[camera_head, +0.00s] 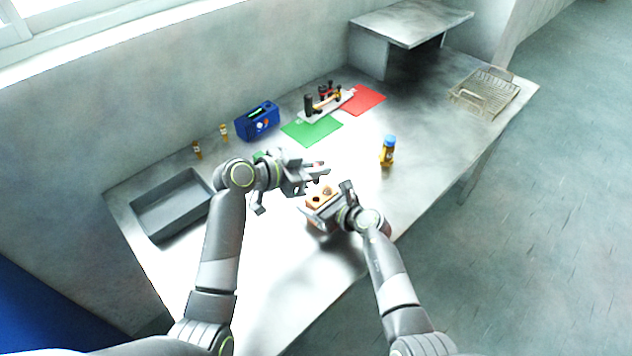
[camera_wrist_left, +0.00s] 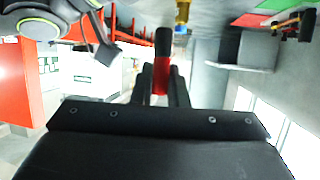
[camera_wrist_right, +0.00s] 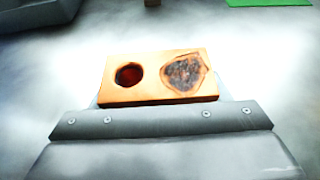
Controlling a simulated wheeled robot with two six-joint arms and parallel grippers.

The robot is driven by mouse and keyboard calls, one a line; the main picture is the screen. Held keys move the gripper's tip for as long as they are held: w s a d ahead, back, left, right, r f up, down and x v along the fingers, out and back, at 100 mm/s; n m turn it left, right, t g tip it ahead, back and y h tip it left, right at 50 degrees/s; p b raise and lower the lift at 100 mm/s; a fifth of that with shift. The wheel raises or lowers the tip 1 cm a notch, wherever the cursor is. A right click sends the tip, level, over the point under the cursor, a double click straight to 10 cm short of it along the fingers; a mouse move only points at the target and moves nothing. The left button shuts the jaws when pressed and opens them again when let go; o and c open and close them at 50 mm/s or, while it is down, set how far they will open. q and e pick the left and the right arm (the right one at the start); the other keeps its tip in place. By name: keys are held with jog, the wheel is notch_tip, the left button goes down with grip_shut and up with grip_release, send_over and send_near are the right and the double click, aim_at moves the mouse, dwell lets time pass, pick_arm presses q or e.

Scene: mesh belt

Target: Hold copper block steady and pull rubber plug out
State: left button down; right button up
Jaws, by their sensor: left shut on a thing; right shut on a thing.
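The copper block (camera_head: 320,195) is a small orange-copper box with a round dark hole in its top and a dark rough patch beside it. It also shows in the right wrist view (camera_wrist_right: 150,92), where the hole looks empty. My right gripper (camera_head: 328,205) is shut on the block from the near side; its fingers are mostly hidden. My left gripper (camera_head: 318,172) is above and behind the block, shut on the rubber plug (camera_wrist_left: 161,78), a red and black piece. The plug looks apart from the block; it is barely visible in the head view.
A grey tray (camera_head: 160,235) lies at the left. A blue box (camera_head: 257,122), small bottles, green mat (camera_head: 311,131) and red mat (camera_head: 365,99) stand behind. A yellow bottle with blue cap (camera_head: 388,152) is right of the block. A wire basket (camera_head: 485,93) is far right.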

pick_arm(q)
jog(key=shift+r, duration=0.95)
pick_arm(e)
jog(key=o, duration=1.1)
jog(key=shift+o, duration=0.2)
jog(key=shift+d, duration=0.1)
jog(key=v, duration=1.2)
jog(key=shift+f, duration=0.1)
